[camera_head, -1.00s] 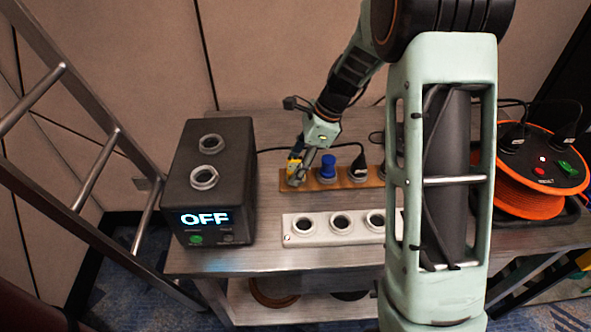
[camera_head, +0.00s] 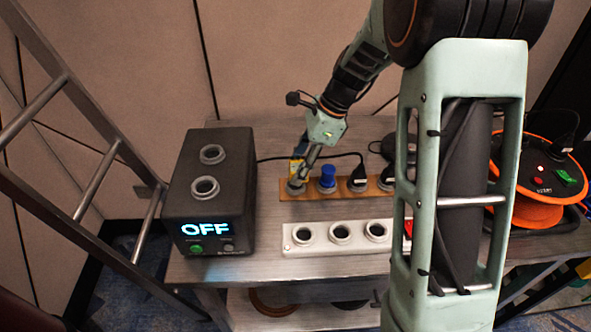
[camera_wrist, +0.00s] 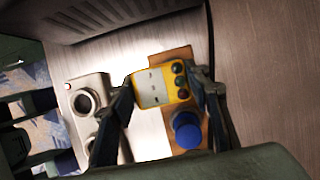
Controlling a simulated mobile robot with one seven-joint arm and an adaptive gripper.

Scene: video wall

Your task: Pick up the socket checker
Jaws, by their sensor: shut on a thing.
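The socket checker is a small yellow block with a pale face and coloured round lights. In the wrist view the checker (camera_wrist: 158,88) sits between the two fingers of my gripper (camera_wrist: 163,82), which is shut on it. In the head view the checker (camera_head: 295,168) is partly hidden by my gripper (camera_head: 303,175). It is at the left end of the brown socket strip (camera_head: 327,195), over the leftmost socket. I cannot tell whether it is seated in that socket or slightly above it.
A blue plug (camera_head: 327,178) stands close to the checker's right, then a black plug (camera_head: 357,177) with a cable. A white socket strip (camera_head: 357,248) lies in front. A dark box (camera_head: 209,180) reading OFF is at left, an orange cable reel (camera_head: 540,190) at right.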

